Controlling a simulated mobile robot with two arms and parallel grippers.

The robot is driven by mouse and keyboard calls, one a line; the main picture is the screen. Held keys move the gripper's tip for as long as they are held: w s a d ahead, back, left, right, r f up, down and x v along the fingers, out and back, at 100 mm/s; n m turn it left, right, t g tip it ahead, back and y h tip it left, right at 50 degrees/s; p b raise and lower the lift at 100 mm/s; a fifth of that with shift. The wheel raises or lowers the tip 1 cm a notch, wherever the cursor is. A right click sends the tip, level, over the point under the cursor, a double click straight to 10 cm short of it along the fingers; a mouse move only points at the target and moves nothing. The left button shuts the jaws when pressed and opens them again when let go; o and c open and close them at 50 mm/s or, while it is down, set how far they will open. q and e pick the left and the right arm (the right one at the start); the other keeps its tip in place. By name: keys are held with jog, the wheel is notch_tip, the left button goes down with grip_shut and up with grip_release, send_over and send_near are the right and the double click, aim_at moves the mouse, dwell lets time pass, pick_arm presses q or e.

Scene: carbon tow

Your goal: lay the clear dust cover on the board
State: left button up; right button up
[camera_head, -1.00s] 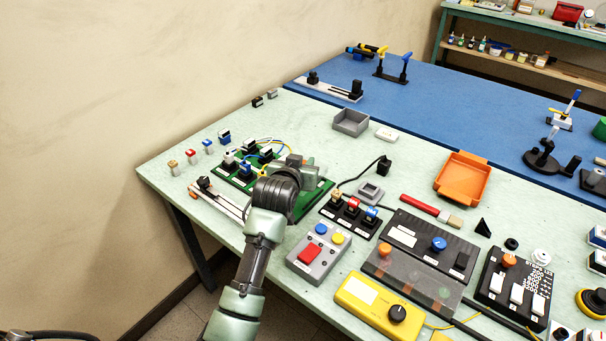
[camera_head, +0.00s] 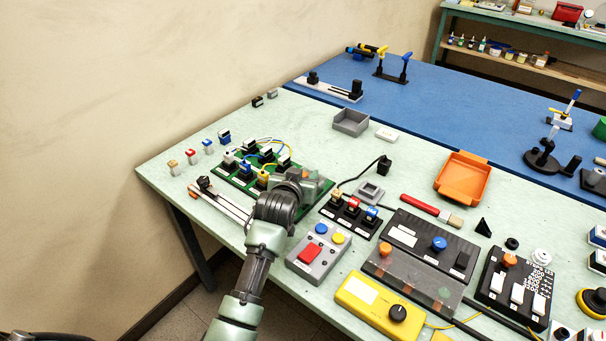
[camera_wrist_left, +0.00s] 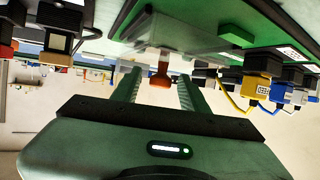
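The green board (camera_head: 322,205) lies at the left of the bench, with connectors and coloured wires on its far left part. My left gripper (camera_head: 312,180) is over its right part. In the left wrist view, a clear sheet (camera_wrist_left: 180,42), apparently the dust cover, shows close against the green board (camera_wrist_left: 255,22). An orange-brown knob (camera_wrist_left: 160,78) shows between my open left fingers (camera_wrist_left: 160,88), with gaps on both sides. My gripper hides most of the cover in the head view, so I cannot tell how exactly it sits. My right gripper is out of view.
A grey button box (camera_head: 318,255), a black switch block (camera_head: 350,215) and a yellow meter (camera_head: 375,305) stand right of my left arm. A grey tray (camera_head: 351,122) and an orange tray (camera_head: 462,178) are farther back. Bare bench lies behind the board.

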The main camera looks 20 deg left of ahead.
pick_arm(q)
jog(key=shift+r, duration=0.1)
jog(key=shift+s+r, duration=0.1)
jog(key=shift+s, duration=0.05)
jog(key=v, duration=1)
jog(key=shift+s+r, duration=0.2)
jog(key=shift+s, duration=0.1)
jog(key=shift+s+r, duration=0.2)
jog(key=shift+s, duration=0.25)
jog(key=shift+f, duration=0.1)
